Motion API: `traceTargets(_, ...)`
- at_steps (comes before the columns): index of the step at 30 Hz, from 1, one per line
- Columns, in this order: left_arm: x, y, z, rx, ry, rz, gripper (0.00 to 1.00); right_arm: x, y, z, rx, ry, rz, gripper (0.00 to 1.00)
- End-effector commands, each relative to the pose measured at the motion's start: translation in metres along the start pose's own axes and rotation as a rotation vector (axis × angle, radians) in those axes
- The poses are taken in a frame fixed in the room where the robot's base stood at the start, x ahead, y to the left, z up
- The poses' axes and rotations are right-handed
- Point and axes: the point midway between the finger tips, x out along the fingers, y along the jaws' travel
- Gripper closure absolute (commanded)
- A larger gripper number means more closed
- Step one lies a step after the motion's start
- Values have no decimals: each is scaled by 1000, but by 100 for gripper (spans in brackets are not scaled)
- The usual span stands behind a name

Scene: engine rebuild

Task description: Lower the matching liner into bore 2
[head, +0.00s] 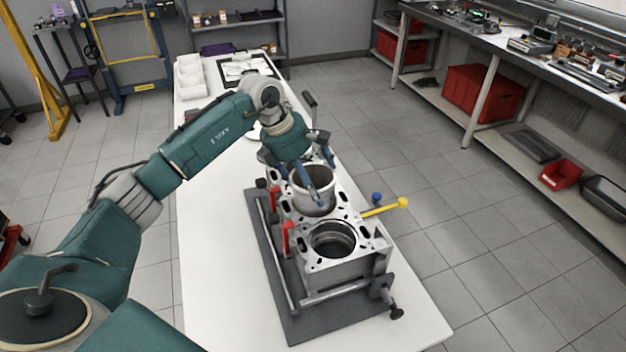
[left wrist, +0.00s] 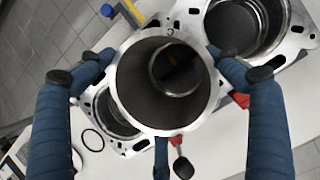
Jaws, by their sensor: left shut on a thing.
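The grey metal liner (head: 312,192) is a short open cylinder held upright over the middle of the engine block (head: 350,268). My left gripper (head: 318,180) is shut on it, with blue fingers on opposite sides. In the left wrist view the liner (left wrist: 128,88) is seen from above, with a small dark mark on its rim. A round edge below shows through it, off to the upper right of its centre. The near bore (head: 333,240) of the block is open and uncovered. The liner hides the middle bore in the head view. My right gripper is not in view.
The block rests on a dark mat (head: 268,285) on a white table (head: 210,270). A black ring (left wrist: 93,140) lies on the table. White bins (head: 190,80) are behind.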

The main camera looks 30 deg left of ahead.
Motion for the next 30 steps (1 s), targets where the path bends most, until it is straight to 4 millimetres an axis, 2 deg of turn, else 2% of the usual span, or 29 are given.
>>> traceTargets(30, 15, 1, -6, 0, -2, 3, 51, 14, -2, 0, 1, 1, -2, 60)
